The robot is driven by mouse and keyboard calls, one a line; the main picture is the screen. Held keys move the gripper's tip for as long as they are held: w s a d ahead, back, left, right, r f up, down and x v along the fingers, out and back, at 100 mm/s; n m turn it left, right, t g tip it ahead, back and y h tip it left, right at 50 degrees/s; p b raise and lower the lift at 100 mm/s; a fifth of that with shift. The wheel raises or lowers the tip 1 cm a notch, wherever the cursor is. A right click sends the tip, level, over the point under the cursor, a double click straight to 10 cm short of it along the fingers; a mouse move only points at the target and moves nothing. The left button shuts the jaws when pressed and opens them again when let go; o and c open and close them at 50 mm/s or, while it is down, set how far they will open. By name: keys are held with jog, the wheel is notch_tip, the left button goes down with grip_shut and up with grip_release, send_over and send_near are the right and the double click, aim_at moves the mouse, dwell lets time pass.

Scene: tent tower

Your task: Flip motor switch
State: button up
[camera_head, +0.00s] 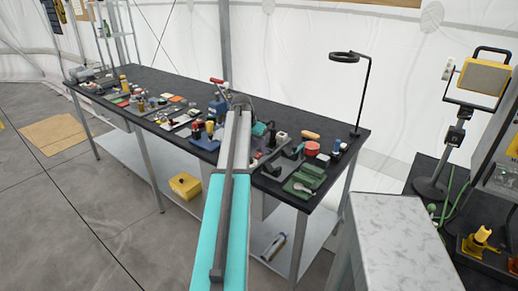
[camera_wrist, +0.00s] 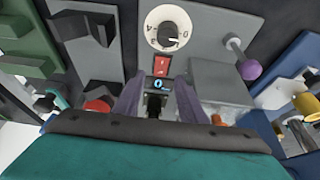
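The motor switch (camera_wrist: 162,67) shows in the wrist view, on a grey panel (camera_wrist: 205,30) below a round white dial (camera_wrist: 168,38). Its upper part is red with a white mark; its lower part is dark with a bluish "0". My gripper (camera_wrist: 158,92) has two purple-grey fingers, apart, one on each side of the switch's lower part. Nothing is seen held between them. I cannot tell whether the fingers touch the panel. In the head view my arm reaches over the black workbench (camera_head: 168,82) and hides the switch.
A purple-tipped lever (camera_wrist: 250,71) stands right of the dial. A grey block (camera_wrist: 220,80) and an orange knob (camera_wrist: 217,120) are close right of my gripper; a red knob (camera_wrist: 97,107) is close left. Many small parts crowd the bench.

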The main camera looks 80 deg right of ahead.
aim_at(259, 155)
jog(key=shift+x, duration=1.2)
grip_shut()
jog(key=shift+s, duration=0.1)
